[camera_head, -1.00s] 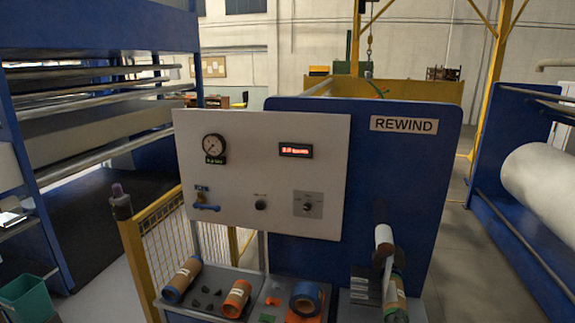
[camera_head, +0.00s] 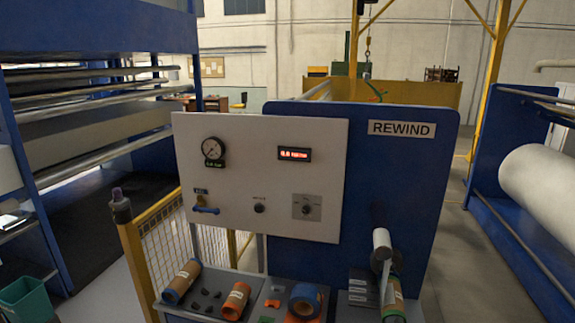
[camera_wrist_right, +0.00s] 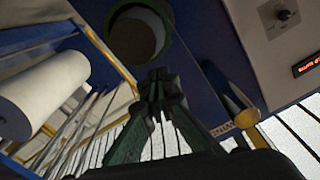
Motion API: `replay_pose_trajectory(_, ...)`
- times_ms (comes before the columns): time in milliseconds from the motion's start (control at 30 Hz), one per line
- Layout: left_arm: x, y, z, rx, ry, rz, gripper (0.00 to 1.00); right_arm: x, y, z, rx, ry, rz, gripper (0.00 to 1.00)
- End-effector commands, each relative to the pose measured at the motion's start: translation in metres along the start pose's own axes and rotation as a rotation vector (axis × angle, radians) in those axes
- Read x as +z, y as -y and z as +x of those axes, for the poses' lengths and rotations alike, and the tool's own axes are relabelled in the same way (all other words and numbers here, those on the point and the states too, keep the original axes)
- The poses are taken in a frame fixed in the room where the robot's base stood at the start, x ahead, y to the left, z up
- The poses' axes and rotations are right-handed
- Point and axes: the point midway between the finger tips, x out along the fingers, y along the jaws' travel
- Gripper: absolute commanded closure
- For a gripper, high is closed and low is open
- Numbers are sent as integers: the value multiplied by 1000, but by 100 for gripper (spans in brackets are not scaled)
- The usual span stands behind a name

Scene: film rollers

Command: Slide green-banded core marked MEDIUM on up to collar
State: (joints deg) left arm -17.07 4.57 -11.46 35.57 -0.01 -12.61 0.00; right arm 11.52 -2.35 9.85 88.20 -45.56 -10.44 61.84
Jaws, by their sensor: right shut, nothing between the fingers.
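The green-banded core (camera_head: 394,290) is a tan tube with a pale label at the lower right of the head view. Its near end has a green band; any word on it is too small to read. A round green-rimmed tube opening (camera_wrist_right: 138,35), seemingly this core's end, is close in the wrist view. My right gripper (camera_wrist_right: 158,78) is shut and empty, its dark fingertips just below that opening in the picture. A pale shaft (camera_head: 382,242) with a dark base stands out from the blue rewind panel, above the core. The collar cannot be made out clearly. My left gripper is not in view.
A blue-banded core (camera_head: 181,282) and an orange-banded core (camera_head: 236,300) lie on the grey tray at left. A blue tape roll (camera_head: 305,300) lies between them and the green-banded core. A yellow guard fence (camera_head: 135,262) stands left. A grey panel (camera_head: 250,180) carries gauge and display.

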Motion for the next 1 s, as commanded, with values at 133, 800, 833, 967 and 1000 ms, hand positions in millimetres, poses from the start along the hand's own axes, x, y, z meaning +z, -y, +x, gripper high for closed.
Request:
replay_pose_trajectory(133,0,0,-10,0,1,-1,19,-3,2,-15,-1,1,1,100)
replay_pose_trajectory(800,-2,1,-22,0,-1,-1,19,-4,0,-44,3,1,0,100)
replay_pose_trajectory(833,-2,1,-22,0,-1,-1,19,-2,-1,-45,3,4,-1,100)
replay_pose_trajectory(967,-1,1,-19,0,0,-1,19,30,-10,-47,9,56,-23,100)
replay_pose_trajectory(1000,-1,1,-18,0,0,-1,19,49,-15,-49,12,86,-36,100)
